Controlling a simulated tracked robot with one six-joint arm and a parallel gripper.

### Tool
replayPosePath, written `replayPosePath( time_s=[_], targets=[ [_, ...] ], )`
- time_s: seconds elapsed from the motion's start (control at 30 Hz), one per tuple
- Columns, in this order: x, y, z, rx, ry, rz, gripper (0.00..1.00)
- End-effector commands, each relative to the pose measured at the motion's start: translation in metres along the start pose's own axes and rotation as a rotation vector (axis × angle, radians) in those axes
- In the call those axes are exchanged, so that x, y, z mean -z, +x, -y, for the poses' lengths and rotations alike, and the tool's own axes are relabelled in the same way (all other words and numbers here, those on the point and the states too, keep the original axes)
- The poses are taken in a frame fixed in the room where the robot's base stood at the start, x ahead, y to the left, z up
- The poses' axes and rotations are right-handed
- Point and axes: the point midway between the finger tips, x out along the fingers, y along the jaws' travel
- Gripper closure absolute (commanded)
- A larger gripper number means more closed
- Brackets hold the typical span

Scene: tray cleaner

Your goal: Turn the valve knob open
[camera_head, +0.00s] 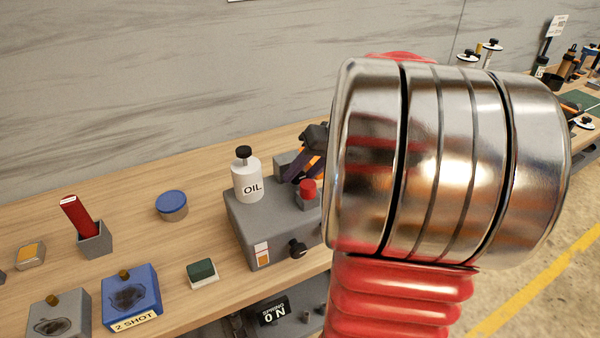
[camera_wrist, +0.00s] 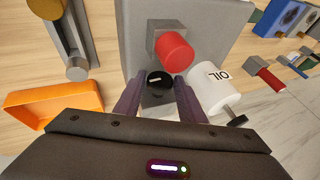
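A black round knob (camera_wrist: 158,82) with a white mark lies between my gripper's two purple fingers in the wrist view. The mark runs roughly across the picture. My gripper (camera_wrist: 159,88) is open, one finger on each side of the knob; contact cannot be told. In the head view my gripper (camera_head: 303,170) is over the back of the grey box (camera_head: 243,222), behind the red button (camera_head: 308,189). The knob between the fingers is hidden there. A second black knob (camera_head: 297,247) sits on the box's front face.
The white OIL bottle (camera_head: 247,180) stands on the box, close to one finger in the wrist view (camera_wrist: 211,88). An orange tray (camera_wrist: 50,105) lies on the other side. A blue-lidded tin (camera_head: 172,205), green block (camera_head: 202,272) and blue box (camera_head: 130,295) stand on the bench. My arm hides much of the right.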

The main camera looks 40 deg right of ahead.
Motion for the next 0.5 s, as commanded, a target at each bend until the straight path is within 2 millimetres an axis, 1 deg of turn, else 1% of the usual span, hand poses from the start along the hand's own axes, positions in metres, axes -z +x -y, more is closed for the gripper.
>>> replayPosePath(
  time_s=[0.03,0.2,0.5],
  targets=[
    [0.0002,0.0,0.0,0.0,0.0,0.0,0.6],
    [0.0005,-0.0002,0.0001,-0.001,0.0,-0.001,0.49],
    [0.001,-0.0023,0.0001,-0.001,0.0,-0.002,0.49]
  ],
)
